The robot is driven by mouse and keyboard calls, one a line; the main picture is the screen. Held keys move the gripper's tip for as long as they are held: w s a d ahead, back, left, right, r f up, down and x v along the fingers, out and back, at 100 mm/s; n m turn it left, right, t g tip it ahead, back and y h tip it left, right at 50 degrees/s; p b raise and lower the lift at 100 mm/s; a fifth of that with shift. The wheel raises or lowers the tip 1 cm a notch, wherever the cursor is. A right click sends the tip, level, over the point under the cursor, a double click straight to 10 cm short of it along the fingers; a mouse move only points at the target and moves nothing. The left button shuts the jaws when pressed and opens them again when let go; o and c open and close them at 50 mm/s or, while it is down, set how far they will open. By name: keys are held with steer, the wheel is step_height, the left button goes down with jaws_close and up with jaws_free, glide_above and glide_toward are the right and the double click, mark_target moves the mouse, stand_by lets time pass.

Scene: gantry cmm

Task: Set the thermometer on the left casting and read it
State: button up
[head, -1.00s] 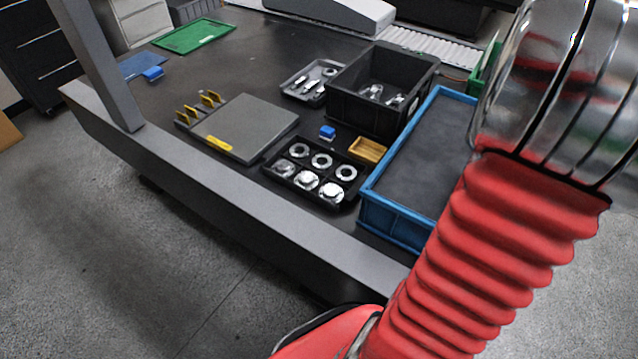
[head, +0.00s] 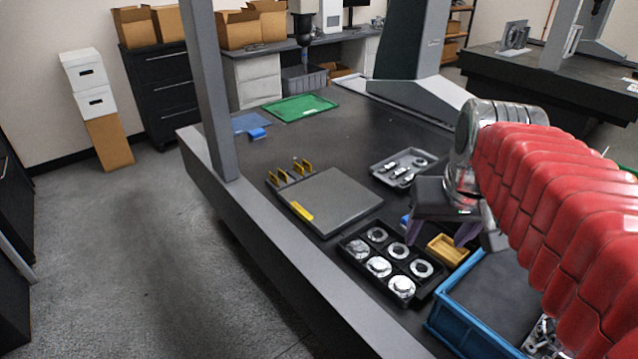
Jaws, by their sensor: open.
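My gripper (head: 436,238) hangs from the red-sleeved arm at the right, its two purple fingers spread apart and nothing visible between them. The fingers overlap the area between the black tray and the small wooden tray; their height above the table is hard to judge. A small blue object (head: 405,219) is partly hidden by the left finger; I cannot tell if it is the thermometer. Silver round parts (head: 379,266) sit in the compartments of the black tray (head: 345,266). No piece is clearly recognisable as the left casting.
A grey plate (head: 335,197) carries a yellow bar (head: 302,211) and yellow upright pieces. A wooden tray (head: 447,250), a blue-rimmed bin (head: 470,333) and a grey parts tray (head: 405,168) lie nearby. A column (head: 207,90) rises at the left.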

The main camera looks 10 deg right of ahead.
steer(key=s+a+f+n, duration=0.1)
steer(key=s+a+f, duration=0.1)
steer(key=a, duration=0.4)
steer(key=s+a+f+n+t+y, duration=0.1)
steer(key=s+a+f+n, duration=0.1)
steer(key=a, duration=0.5)
steer(key=shift+s+f+t, duration=0.3)
steer(key=shift+s+f, duration=0.35)
steer(key=shift+f, duration=0.05)
steer(key=shift+c, duration=0.3)
